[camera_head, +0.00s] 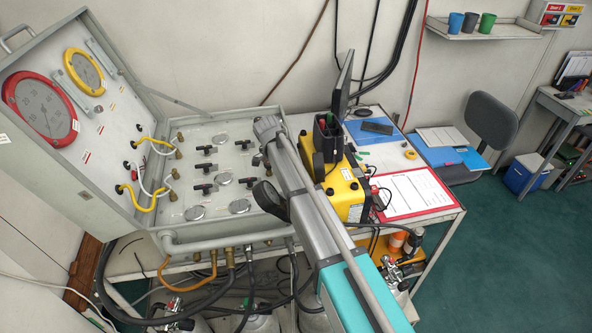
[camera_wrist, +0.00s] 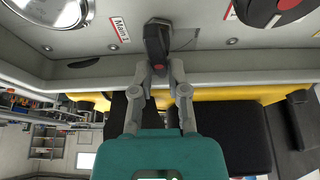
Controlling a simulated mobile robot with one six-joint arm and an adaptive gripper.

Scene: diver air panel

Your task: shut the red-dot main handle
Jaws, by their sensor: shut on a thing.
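The black main handle with a red dot (camera_wrist: 156,42) is at the top centre of the wrist view, on the pale grey panel, pointing down the picture. A "Main" label (camera_wrist: 120,29) with a red edge is to its left. My gripper (camera_wrist: 159,70) has its two grey fingers on either side of the handle's free end, shut on it. In the head view the grey panel box (camera_head: 203,150) stands with its lid raised. My arm covers its right end there, so the handle and my fingertips are hidden.
Several other black handles (camera_head: 206,168) and round dials sit on the panel. A red gauge (camera_head: 40,106) and a yellow gauge (camera_head: 85,70) are in the lid. A yellow case (camera_head: 345,190) stands close right of my arm. Hoses hang below the panel.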

